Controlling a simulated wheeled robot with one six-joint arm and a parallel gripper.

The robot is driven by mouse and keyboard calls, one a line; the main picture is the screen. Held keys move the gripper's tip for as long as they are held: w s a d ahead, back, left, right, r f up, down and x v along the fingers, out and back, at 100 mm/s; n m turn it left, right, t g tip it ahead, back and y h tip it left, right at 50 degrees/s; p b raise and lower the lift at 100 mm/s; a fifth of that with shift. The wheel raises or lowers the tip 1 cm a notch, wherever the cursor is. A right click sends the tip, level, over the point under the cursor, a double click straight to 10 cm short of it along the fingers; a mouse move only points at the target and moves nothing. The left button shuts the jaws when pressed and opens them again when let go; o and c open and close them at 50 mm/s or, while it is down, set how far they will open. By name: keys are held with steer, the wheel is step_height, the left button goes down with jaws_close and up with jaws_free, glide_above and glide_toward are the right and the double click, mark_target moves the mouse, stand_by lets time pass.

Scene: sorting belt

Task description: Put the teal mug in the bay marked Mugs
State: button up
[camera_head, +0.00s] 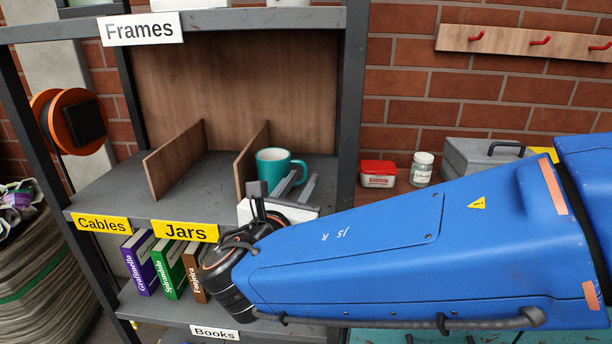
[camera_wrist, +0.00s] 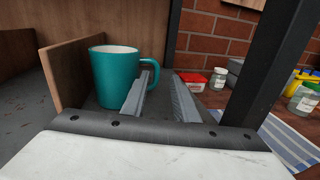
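The teal mug (camera_head: 272,166) stands upright on the middle shelf, in the right-hand bay beside a wooden divider (camera_head: 250,158). It also shows in the wrist view (camera_wrist: 113,78), with its handle toward my fingers. My gripper (camera_head: 296,187) is at the front of that bay, right of the mug's body. In the wrist view my two fingers (camera_wrist: 163,92) are apart with nothing held between them; the left fingertip is close to the handle, and I cannot tell if they touch. No Mugs label is visible; my gripper and arm cover the shelf edge before this bay.
Signs for Cables (camera_head: 102,224) and Jars (camera_head: 185,231) mark the bays to the left, which look empty. Several books (camera_head: 168,265) stand below. A dark shelf post (camera_head: 350,100) rises right of the bay. A red-lidded container (camera_head: 378,174) and a jar (camera_head: 422,169) stand beyond it.

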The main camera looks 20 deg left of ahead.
steer(key=shift+s+d, duration=0.15)
steer(key=shift+s, duration=3.45)
